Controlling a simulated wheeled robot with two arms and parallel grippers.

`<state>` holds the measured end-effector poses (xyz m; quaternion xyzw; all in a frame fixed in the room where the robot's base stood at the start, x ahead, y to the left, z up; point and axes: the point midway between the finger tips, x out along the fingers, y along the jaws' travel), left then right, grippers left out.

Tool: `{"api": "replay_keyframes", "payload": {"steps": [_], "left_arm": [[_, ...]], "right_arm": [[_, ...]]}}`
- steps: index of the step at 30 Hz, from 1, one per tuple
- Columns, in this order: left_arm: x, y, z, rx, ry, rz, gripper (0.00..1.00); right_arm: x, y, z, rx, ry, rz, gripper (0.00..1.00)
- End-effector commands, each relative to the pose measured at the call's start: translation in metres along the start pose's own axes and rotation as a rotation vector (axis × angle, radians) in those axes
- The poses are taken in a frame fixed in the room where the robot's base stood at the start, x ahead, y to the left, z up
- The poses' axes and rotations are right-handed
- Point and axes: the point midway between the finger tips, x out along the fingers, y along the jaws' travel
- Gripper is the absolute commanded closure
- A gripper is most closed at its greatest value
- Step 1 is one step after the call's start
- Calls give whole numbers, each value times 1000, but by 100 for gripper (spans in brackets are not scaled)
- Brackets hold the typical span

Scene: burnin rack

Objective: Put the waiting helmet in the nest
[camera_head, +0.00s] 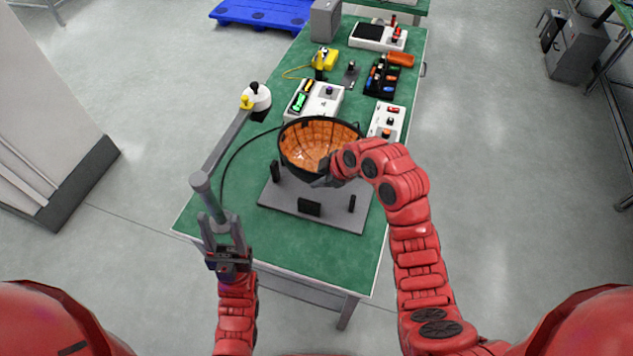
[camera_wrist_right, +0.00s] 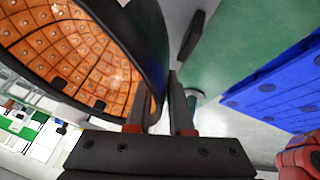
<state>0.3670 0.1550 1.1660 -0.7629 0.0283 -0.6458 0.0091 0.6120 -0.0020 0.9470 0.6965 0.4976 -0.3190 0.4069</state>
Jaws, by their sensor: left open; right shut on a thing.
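The helmet (camera_head: 312,145), a black shell with an orange tiled inside, is open side up over the nest in the head view. The nest is a grey plate (camera_head: 283,197) with short black posts. I cannot tell whether the helmet touches it. My right gripper (camera_head: 326,178) is shut on the helmet's near-right rim. In the right wrist view the helmet (camera_wrist_right: 75,45) fills the upper left, its rim between the fingers (camera_wrist_right: 158,108).
The green table (camera_head: 225,185) also holds a white box (camera_head: 314,102) with green parts, a black tray (camera_head: 382,78), a yellow tool (camera_head: 325,58) and a white-and-black rounded device (camera_head: 257,97). A black cable curves left of the nest. The table's front left is bare.

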Motion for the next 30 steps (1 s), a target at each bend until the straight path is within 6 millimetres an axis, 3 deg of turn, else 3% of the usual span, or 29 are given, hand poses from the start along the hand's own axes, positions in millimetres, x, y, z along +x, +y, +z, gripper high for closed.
{"api": "replay_keyframes", "payload": {"steps": [11, 30], "left_arm": [[20, -1, -3, 0, 0, 0, 50], [5, 0, -1, 0, 0, 0, 50]], "right_arm": [[36, -11, 20, 1, 0, 0, 100], [46, -13, 24, -1, 3, 2, 100]]}}
